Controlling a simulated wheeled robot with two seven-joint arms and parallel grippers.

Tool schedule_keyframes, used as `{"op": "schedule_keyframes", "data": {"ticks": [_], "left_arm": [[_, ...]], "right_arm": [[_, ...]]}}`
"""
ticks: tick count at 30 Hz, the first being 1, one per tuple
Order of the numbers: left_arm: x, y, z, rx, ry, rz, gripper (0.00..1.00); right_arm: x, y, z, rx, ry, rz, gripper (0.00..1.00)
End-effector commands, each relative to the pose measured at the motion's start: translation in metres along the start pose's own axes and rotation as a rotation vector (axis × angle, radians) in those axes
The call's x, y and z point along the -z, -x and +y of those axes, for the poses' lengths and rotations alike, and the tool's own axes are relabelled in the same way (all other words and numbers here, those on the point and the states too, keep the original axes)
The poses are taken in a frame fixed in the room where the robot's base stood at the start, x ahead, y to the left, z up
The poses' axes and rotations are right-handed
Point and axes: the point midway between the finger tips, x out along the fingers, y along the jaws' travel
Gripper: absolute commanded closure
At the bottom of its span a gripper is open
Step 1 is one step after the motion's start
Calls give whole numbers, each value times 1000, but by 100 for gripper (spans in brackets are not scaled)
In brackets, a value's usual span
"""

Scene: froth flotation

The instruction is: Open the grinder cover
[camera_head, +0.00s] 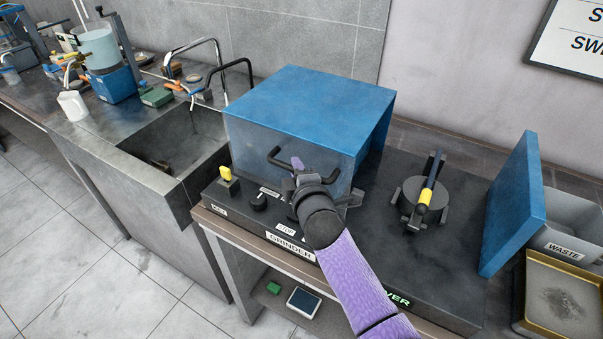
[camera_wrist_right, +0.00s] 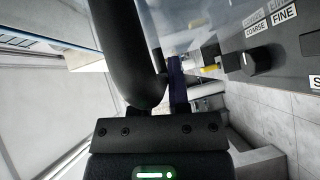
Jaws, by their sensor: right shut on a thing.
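The grinder cover (camera_head: 310,95) is a blue-topped box with a see-through front, standing over the left part of the black grinder base (camera_head: 400,255). A dark bar handle (camera_head: 272,157) is on its front; a thick black bar (camera_wrist_right: 130,55) fills part of the right wrist view. My right gripper (camera_head: 299,168) is at the handle, shut on it; my wrist hides part of the grip. A round holder with a yellow-marked clamp lever (camera_head: 424,196) stands uncovered right of the cover. My left gripper is not in view.
An upright blue panel (camera_head: 514,205) stands at the base's right end, beside a grey waste bin (camera_head: 560,240) and a tan tray (camera_head: 527,290). Knobs and a yellow switch (camera_head: 226,173) line the base's front left. A sink (camera_head: 170,145) lies to the left.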

Motion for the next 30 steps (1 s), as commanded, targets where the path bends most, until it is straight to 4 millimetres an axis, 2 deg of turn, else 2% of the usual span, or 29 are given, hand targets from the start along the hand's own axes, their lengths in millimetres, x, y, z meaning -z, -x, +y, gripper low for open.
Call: {"op": "schedule_keyframes", "data": {"ticks": [14,15,20,30], "left_arm": [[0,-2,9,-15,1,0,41],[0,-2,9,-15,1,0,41],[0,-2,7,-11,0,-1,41],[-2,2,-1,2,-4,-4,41]], "right_arm": [[2,-2,-1,3,-1,-1,100],[1,-2,-1,3,-1,-1,78],[1,-2,-1,2,-1,-1,45],[1,3,0,2,0,-1,45]]}}
